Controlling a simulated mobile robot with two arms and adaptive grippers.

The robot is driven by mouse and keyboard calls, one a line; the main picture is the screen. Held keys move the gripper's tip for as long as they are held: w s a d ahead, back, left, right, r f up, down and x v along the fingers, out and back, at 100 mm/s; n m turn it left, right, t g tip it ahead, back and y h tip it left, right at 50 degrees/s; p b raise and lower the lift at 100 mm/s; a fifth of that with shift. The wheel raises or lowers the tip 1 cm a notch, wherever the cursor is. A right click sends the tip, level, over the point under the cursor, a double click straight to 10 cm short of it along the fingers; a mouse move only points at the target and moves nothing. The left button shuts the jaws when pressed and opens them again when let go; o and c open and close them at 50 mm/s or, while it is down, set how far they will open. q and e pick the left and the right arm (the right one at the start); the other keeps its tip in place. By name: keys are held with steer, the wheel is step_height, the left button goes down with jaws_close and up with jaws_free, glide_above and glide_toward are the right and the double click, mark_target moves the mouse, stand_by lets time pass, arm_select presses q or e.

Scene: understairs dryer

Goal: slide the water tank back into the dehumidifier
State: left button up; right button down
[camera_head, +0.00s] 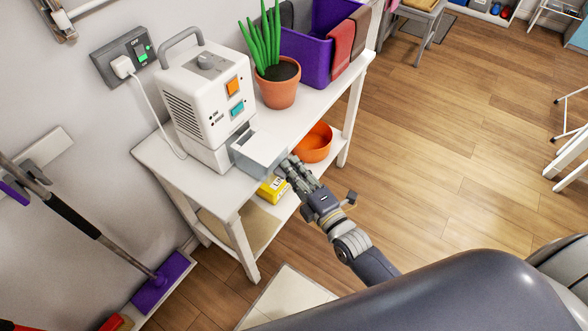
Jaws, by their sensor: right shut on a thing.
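The white dehumidifier (203,100) stands upright on the white shelf table, with a grey handle on top and an orange and a teal button on its front. The grey water tank (260,150) sticks part way out of the dehumidifier's lower front, with its inner end inside the housing. My right gripper (287,167) is at the tank's outer front end, shut on it; its fingertips are partly hidden against the tank. My left gripper is not in view.
A potted plant (278,88) and a purple bin (308,45) with cloths stand right of the dehumidifier. An orange bowl (314,143) and a yellow box (271,189) are on the lower shelf. A white cord runs to the wall socket (124,66). A purple mop (160,283) stands left.

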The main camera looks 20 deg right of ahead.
mark_target(272, 174)
steer(key=shift+r+p, duration=0.1)
steer(key=shift+p, duration=0.25)
stand_by(0.6)
steer(key=shift+w+a+b, duration=0.2)
steer(key=shift+w+a, duration=0.6)
steer(key=shift+w, duration=0.25)
steer(key=shift+w+a+b, duration=0.2)
steer(key=shift+w+a, duration=0.6)
steer(key=shift+w, duration=0.2)
steer(key=shift+w+a+b, duration=0.35)
steer(key=shift+w+a, duration=0.45)
steer(key=shift+w, duration=0.2)
steer(key=shift+w+a+b, duration=0.4)
steer(key=shift+w+a, duration=0.35)
steer(key=shift+w, duration=0.25)
steer(key=shift+w+a+b, duration=0.35)
steer(key=shift+w+a, duration=0.45)
steer(key=shift+w, duration=0.2)
stand_by(0.3)
steer(key=c, duration=2)
jaws_free()
steer(key=o, duration=0.5)
steer(key=v, duration=1.2)
